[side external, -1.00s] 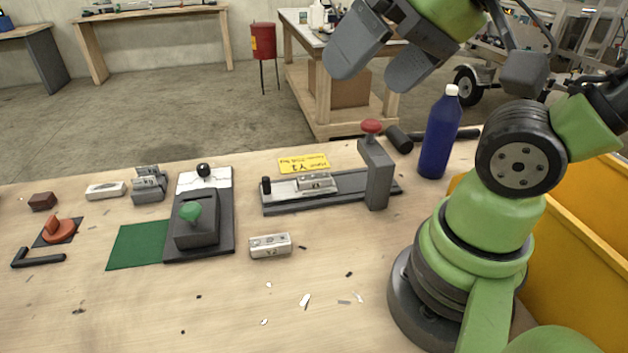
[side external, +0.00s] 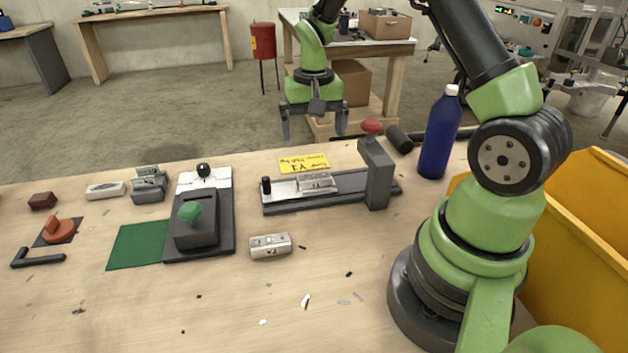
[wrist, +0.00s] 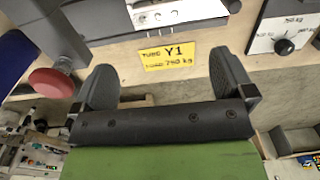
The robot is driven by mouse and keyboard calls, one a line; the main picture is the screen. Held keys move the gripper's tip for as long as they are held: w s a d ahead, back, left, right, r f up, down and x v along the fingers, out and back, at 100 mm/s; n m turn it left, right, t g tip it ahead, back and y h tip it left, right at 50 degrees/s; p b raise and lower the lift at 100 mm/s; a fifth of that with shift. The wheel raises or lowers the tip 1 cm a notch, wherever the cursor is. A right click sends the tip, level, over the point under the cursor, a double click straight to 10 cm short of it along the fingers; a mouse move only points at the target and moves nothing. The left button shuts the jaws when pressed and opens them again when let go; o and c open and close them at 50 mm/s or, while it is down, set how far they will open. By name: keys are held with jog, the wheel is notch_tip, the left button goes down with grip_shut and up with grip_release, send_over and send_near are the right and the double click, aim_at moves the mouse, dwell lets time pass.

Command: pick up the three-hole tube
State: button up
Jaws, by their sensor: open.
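A short silvery tube (side external: 270,246) with small dark holes lies loose on the bench in front of the long fixture. A second silvery tube (side external: 316,183) sits in the long dark fixture (side external: 350,184); it appears at the top of the wrist view (wrist: 185,11). I cannot surely count the holes on either, so I cannot tell which has three. My gripper (side external: 314,128) is open and empty, pointing down, above and behind the fixture near the bench's far edge. The wrist view shows its two spread fingers (wrist: 163,75) with nothing between them.
A yellow Y1 label (side external: 304,163) lies behind the fixture. A grey post with a red knob (side external: 376,170), a blue bottle (side external: 438,135) and yellow bins (side external: 575,240) stand right. A green-knobbed device (side external: 195,225) and green mat (side external: 138,246) are left. The front bench is mostly clear.

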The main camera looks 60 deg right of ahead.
send_over(313, 174)
notch_tip(313, 174, down, 5)
jog(key=shift+s+d+r, duration=0.1)
notch_tip(313, 174, down, 6)
jog(key=shift+r, duration=0.1)
jog(key=c, duration=1)
